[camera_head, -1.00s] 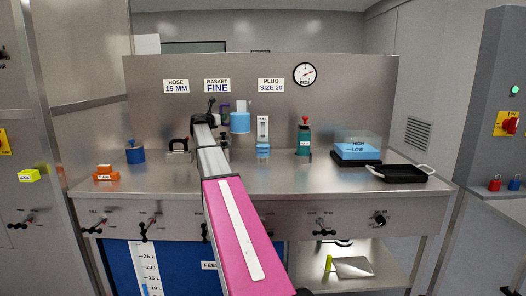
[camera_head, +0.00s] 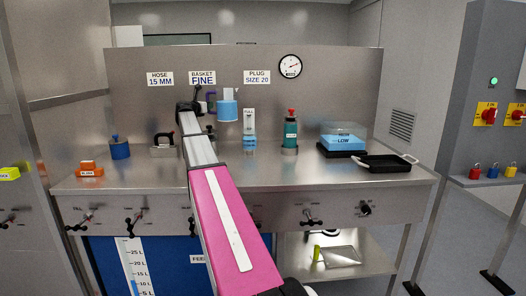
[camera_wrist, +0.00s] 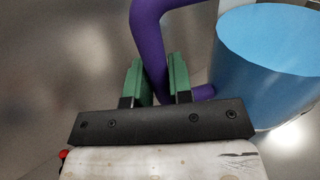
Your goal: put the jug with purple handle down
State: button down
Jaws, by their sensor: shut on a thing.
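The jug with the purple handle (camera_head: 228,109) has a light blue body and is held above the steel bench (camera_head: 330,181). It also shows in the wrist view, with the blue body (camera_wrist: 270,60) at the right. My gripper (camera_wrist: 158,82) is shut on the purple handle (camera_wrist: 148,45), with a green finger pad on each side of it. In the head view my arm hides part of the bench behind it, and the fingers are too small to make out.
A clear FULL container (camera_head: 249,128), a green bottle with a red top (camera_head: 290,132) and a blue LOW box (camera_head: 343,143) stand to the right. A black tray (camera_head: 387,164) is at the right edge. A blue pot (camera_head: 120,149) and an orange block (camera_head: 89,169) stand left.

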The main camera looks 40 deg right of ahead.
jog(key=s+d+f+m+g+h, duration=0.1)
jog(key=s+d+f+m+g, duration=0.1)
jog(key=s, duration=0.8)
jog(key=s+d+f+m+g, duration=0.1)
jog(key=s+d+f+g, duration=0.15)
jog(key=s, duration=0.75)
jog(key=s+d+f+m+g+h, duration=0.1)
jog(key=s+d+f+m+g, duration=0.15)
jog(key=s, duration=0.75)
jog(key=shift+g, duration=0.4)
jog(key=shift+s+d+f, duration=0.4)
jog(key=shift+d+f, duration=1.35)
jog(key=shift+d, duration=0.2)
jog(key=shift+s+d+f, duration=0.45)
jog(key=shift+d+f, duration=1.3)
jog(key=shift+d, duration=0.15)
jog(key=shift+s+d+f, duration=0.4)
jog(key=shift+d+f, duration=1.35)
jog(key=shift+d, duration=0.2)
jog(key=c, duration=1)
grip_release()
jog(key=shift+f, duration=0.1)
jog(key=a, duration=1.2)
jog(key=shift+s, duration=0.2)
